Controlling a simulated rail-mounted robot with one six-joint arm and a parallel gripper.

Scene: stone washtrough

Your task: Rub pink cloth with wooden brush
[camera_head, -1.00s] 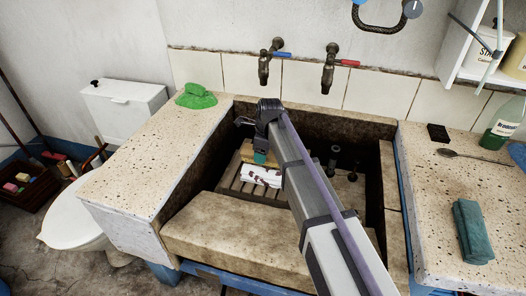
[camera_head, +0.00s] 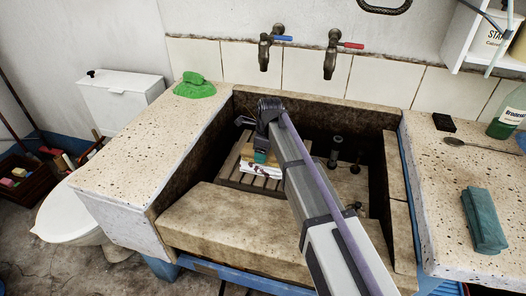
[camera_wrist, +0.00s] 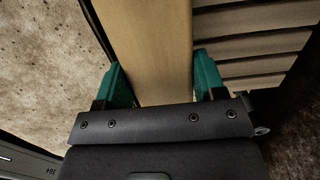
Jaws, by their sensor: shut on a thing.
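My gripper (camera_wrist: 157,85) is shut on the wooden brush (camera_wrist: 150,40), a pale wooden block between the teal fingertips. In the head view the brush (camera_head: 247,153) is low inside the stone trough, partly behind my arm. A pale cloth with dark reddish marks (camera_head: 264,170) lies on the slatted washboard (camera_head: 238,178) just beneath the brush and gripper. It looks mostly white rather than pink, and part of it is covered. Whether the bristles touch it I cannot tell. The wrist view shows no cloth; the brush's underside is hidden.
The stone trough's walls (camera_head: 220,215) surround my gripper. Two taps (camera_head: 331,55) hang above the back edge. A green cloth (camera_head: 194,88) lies on the left counter. A folded teal cloth (camera_head: 484,222), a spoon (camera_head: 455,141) and a green bottle (camera_head: 508,115) are on the right counter.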

